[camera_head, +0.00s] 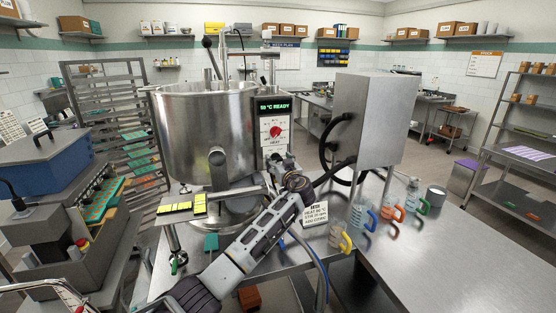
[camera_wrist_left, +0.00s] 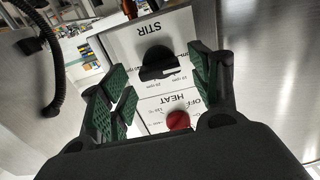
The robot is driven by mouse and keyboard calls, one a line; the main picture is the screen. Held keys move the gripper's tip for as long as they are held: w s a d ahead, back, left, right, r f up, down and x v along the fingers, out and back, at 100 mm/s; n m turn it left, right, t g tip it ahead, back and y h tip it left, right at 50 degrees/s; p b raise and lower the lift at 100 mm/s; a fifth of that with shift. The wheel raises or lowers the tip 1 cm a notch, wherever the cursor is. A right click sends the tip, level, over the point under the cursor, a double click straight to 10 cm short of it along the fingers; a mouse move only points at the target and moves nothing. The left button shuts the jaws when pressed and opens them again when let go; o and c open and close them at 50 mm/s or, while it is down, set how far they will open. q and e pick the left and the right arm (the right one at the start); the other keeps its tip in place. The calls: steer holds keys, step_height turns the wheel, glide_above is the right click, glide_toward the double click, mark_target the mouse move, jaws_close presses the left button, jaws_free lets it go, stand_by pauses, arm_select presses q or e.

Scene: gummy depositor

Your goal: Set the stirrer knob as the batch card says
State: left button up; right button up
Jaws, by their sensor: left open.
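The stirrer knob (camera_wrist_left: 158,62) is black, under the STIR label on a white panel in the left wrist view, which shows the panel upside down. My left gripper (camera_wrist_left: 158,88) is open, with its green-padded fingers on either side of the knob's area. I cannot tell whether they touch it. In the head view my left gripper (camera_head: 280,165) is at the lower control panel and hides the stirrer knob. The batch card (camera_head: 314,213) stands on the table; its small print is hard to read. My right gripper is not in view.
The red HEAT knob (camera_head: 275,132) is close by, also in the left wrist view (camera_wrist_left: 178,120). The steel kettle (camera_head: 205,130) is left of the panel, a steel box (camera_head: 372,120) right. Jugs with coloured handles (camera_head: 345,242) stand on the table.

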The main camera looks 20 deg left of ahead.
arm_select(q)
steer(key=shift+w+a, duration=0.3)
steer(key=shift+w, duration=0.15)
steer(key=shift+c, duration=0.2)
steer(key=c, duration=1)
